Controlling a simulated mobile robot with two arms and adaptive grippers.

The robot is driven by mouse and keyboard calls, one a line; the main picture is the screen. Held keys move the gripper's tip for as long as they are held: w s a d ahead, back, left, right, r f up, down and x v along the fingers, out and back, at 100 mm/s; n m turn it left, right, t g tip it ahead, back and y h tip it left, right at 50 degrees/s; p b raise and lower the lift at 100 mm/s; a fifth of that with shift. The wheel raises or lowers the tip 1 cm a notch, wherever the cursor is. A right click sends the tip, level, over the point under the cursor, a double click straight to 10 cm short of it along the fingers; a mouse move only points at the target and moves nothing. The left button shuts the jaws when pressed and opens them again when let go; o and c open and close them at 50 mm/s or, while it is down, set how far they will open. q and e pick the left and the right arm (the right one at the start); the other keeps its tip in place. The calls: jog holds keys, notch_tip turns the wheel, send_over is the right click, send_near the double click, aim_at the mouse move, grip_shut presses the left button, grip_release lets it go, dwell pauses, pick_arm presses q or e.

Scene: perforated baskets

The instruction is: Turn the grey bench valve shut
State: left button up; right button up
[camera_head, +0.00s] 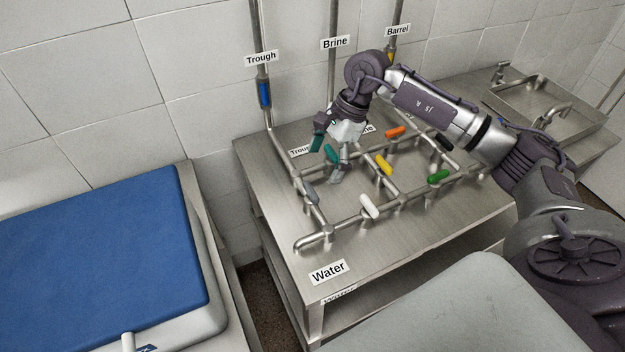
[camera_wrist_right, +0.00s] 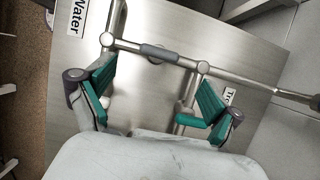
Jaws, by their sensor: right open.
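The grey bench valve (camera_head: 311,193) is on the left pipe run of the steel bench, its grey handle lying in line with the pipe. In the right wrist view the grey handle (camera_wrist_right: 160,53) shows beyond the fingers, roughly centred between them and apart from them. My right gripper (camera_head: 328,158) is open and empty, above the bench and behind the grey valve in the head view. Its teal-padded fingers (camera_wrist_right: 150,98) are spread wide in the wrist view. My left gripper is not in view.
White (camera_head: 369,206), yellow (camera_head: 384,164), green (camera_head: 438,176) and orange (camera_head: 396,131) handles sit on nearby pipes. A blue handle (camera_head: 264,94) is on the Trough wall pipe. A blue-topped surface (camera_head: 100,250) stands left, a sink (camera_head: 550,100) at right.

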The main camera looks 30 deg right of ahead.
aim_at(311, 189)
jog(key=p+x, duration=0.1)
jog(key=x, duration=0.5)
jog(key=shift+a+r, duration=0.1)
jog(key=shift+a+f+p, duration=0.2)
jog(key=shift+f+p, duration=0.15)
jog(key=shift+f, duration=0.3)
jog(key=c, duration=1.1)
jog(key=shift+c, duration=0.2)
